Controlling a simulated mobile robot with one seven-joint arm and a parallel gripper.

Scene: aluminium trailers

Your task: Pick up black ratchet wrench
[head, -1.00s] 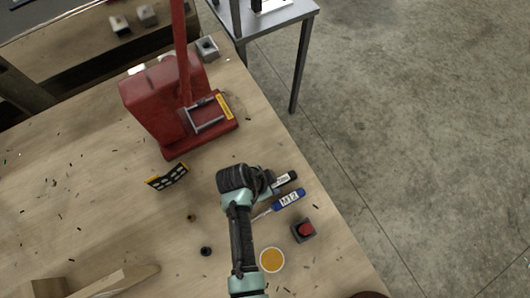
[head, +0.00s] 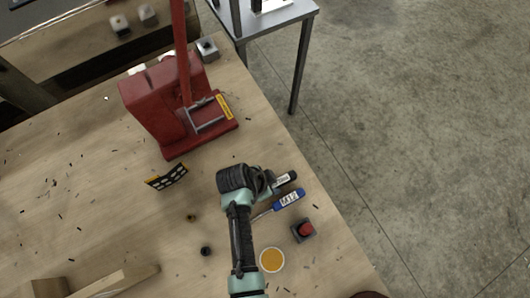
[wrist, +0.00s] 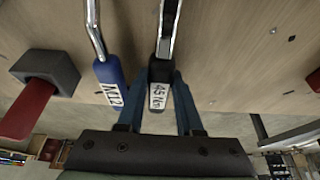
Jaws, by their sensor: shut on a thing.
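The black ratchet wrench has a black handle with a white label and a metal shaft. In the wrist view its handle (wrist: 161,72) sits between the two blue fingers of my gripper (wrist: 160,82), which is shut on it. In the head view the handle end (head: 286,179) sticks out to the right of my wrist, and the rest is hidden. The fingertips are hidden there too. Whether the wrench still touches the table I cannot tell.
A blue-handled tool marked M12 (head: 289,199) lies close beside the wrench. A red press-like machine (head: 160,110) stands farther back. The table's right edge is close.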

